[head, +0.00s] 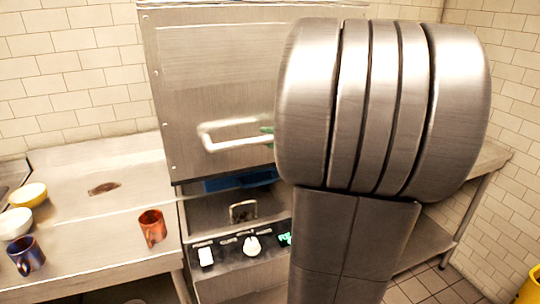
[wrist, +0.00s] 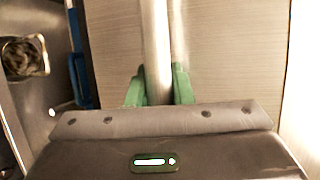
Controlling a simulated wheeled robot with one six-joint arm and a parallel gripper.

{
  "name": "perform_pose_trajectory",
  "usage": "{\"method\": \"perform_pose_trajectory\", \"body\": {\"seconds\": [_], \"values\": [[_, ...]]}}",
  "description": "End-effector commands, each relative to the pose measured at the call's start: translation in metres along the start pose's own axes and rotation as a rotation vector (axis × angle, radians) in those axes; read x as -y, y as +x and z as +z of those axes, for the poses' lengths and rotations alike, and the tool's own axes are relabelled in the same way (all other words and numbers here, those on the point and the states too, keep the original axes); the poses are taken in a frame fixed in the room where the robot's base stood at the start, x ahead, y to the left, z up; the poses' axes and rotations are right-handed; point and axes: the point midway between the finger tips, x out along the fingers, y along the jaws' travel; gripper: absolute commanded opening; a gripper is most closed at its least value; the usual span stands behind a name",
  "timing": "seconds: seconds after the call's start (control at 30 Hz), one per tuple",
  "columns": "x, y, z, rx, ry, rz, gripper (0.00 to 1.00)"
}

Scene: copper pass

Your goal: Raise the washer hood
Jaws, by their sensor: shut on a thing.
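The washer hood (head: 215,75) is a large brushed-steel box in the head view. Its lower edge stands above the washer base (head: 225,211), and a blue rack (head: 228,182) shows in the gap. The hood's pale bar handle (head: 232,142) sticks out from its front. The hood front also fills much of that view (wrist: 225,50).
A control panel with knobs (head: 251,245) is on the washer front. The left counter (head: 110,225) holds an orange mug (head: 152,227), a blue mug (head: 26,255), a yellow bowl (head: 28,195) and a white bowl (head: 15,222). A steel table (head: 490,158) stands right; something yellow (head: 530,288) is lower right.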

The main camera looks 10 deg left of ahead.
Motion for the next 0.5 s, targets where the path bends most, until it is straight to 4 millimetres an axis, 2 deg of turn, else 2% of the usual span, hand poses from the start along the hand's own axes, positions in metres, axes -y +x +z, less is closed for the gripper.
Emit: {"method": "perform_pose_trajectory", "body": {"seconds": [0.03, 0.1, 0.3, 0.5], "values": [[0.033, -0.005, 0.003, 0.000, -0.009, -0.007, 0.00], [0.057, -0.010, 0.004, 0.000, -0.007, -0.007, 0.00], [0.123, -0.022, 0.010, 0.000, -0.006, -0.006, 0.00], [0.174, -0.032, 0.013, 0.000, -0.004, -0.005, 0.00]]}}
